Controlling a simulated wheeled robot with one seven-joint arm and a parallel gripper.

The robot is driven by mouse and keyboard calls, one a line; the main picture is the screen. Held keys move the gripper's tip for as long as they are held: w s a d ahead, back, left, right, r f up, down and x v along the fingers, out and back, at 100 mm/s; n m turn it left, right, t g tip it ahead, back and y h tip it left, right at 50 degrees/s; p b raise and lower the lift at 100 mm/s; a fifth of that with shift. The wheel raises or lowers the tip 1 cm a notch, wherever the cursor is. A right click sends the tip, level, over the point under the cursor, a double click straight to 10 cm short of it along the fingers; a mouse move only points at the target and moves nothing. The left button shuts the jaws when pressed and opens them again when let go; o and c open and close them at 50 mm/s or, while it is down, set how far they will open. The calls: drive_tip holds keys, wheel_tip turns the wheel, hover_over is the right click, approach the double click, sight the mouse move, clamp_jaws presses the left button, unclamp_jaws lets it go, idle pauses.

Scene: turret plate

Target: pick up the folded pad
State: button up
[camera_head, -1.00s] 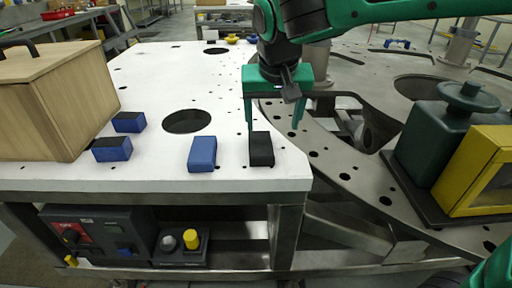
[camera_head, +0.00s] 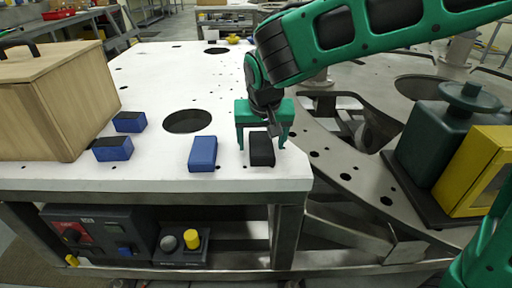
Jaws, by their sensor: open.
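A small black block (camera_head: 262,152), which looks like the folded pad, lies on the white plate (camera_head: 225,178) near its front right corner. My gripper (camera_head: 262,146) is open above it. One green finger shows on each side of the block, with gaps between. I cannot tell how far the fingertips are above the plate. The gripper's palm hides the area just behind the block.
A blue block (camera_head: 202,153) lies left of the black one. Two blue blocks with dark tops (camera_head: 113,148) (camera_head: 129,122) lie near a wooden box (camera_head: 70,105). A round hole (camera_head: 187,121) opens in the plate. A dark green device (camera_head: 445,135) and a yellow box (camera_head: 478,170) stand at right.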

sight(262, 144)
drive_tip(key=shift+w+f, duration=0.15)
drive_tip(key=shift+f, duration=0.2)
drive_tip(key=shift+c, duration=0.2)
drive_tip(key=c, duration=1.1)
drive_tip(key=shift+r, duration=0.1)
wheel_tip(262, 144, up, 18)
